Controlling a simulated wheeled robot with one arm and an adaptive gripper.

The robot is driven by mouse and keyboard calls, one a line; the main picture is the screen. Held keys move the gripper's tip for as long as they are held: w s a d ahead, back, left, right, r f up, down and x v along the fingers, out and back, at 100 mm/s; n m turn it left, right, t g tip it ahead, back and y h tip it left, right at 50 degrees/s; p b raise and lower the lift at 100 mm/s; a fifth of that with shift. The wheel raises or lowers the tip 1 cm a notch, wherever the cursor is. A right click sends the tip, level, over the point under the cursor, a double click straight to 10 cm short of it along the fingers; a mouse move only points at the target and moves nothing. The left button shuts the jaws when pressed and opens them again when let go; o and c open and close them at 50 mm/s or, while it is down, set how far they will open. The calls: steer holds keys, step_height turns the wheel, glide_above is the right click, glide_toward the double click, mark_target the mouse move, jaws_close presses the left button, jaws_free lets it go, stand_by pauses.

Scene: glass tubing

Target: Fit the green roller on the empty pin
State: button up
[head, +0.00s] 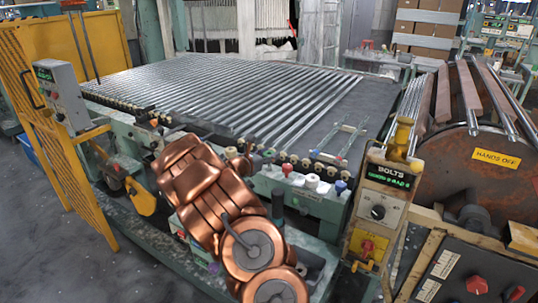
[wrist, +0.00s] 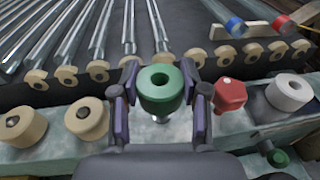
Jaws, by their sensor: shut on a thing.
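In the wrist view my gripper (wrist: 160,82) is shut on the green roller (wrist: 160,90), a short cylinder with a dark round hole in its top. The roller looks upright between the fingers, over the pale green rail (wrist: 205,132). A small shiny metal bit (wrist: 160,119) shows just below the roller; it may be the pin, mostly hidden by the roller. I cannot tell whether the roller is on it or above it. In the head view my copper arm reaches to the rail and the gripper and green roller are not clearly seen.
On the rail, beige rollers (wrist: 87,118) sit left of the gripper. A red roller (wrist: 230,95) is close on its right, with a white roller (wrist: 288,92) beyond. Beige wheels (wrist: 100,70) and glass tubes (wrist: 102,25) lie behind. A control box (head: 381,190) stands right.

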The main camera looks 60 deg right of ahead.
steer(key=shift+f+b, duration=1.25)
steer(key=shift+f, duration=0.6)
steer(key=o, duration=1.2)
steer(key=shift+a, duration=0.15)
steer(key=a, duration=0.4)
steer(key=a+r, duration=0.1)
steer(key=a, duration=0.2)
steer(key=w+a, duration=0.1)
steer(key=a, duration=0.3)
steer(key=shift+a+r, duration=0.3)
steer(key=shift+r, duration=0.1)
